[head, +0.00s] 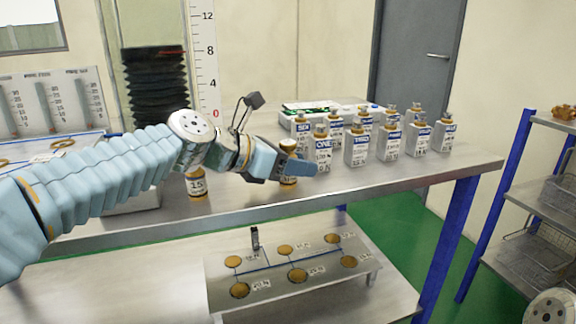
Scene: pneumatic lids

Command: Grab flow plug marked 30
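My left arm reaches in from the left over the metal table. My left gripper (297,166) is low over the tabletop, at a brass plug (288,183) whose lower part shows just under the fingers. A second brass plug (197,186), marked 15, stands upright on the table to the left, below my forearm. My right gripper is not in view.
Several labelled grey bottles (389,146) stand right of and behind the gripper. A lower shelf holds a panel (265,270) with several brass discs. A grey door (415,60) and a blue-post rack (520,205) are at right. The tabletop's front right (400,172) is clear.

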